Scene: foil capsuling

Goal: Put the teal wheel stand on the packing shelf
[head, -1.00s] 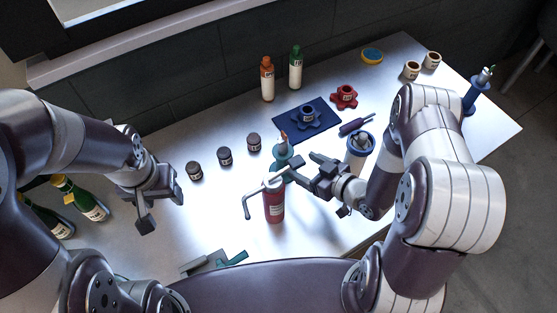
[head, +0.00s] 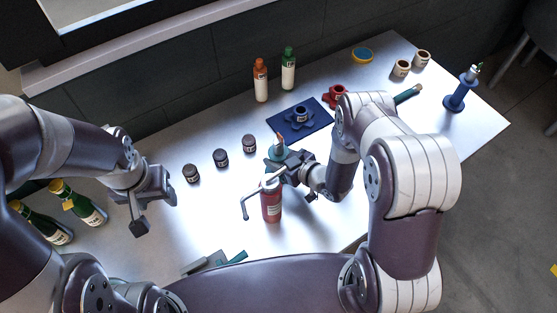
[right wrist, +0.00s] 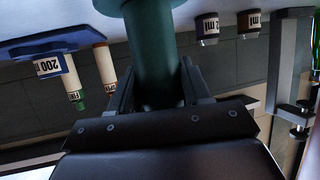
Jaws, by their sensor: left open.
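The teal wheel stand (head: 277,152) stands near the middle of the table in the head view, partly hidden by my right gripper. A small orange-tipped piece shows above it. In the right wrist view its teal post (right wrist: 157,60) fills the space between the fingers. My right gripper (head: 287,166) has its fingers against both sides of the post and appears shut on it. My left gripper (head: 150,205) is open and empty over the left of the table. I cannot make out a packing shelf.
A red bottle-like can (head: 271,205) with a bent grey bar stands close in front of my right gripper. Three dark jars (head: 220,158) stand left. A blue mat (head: 318,112) lies behind; a blue stand (head: 456,98) is far right.

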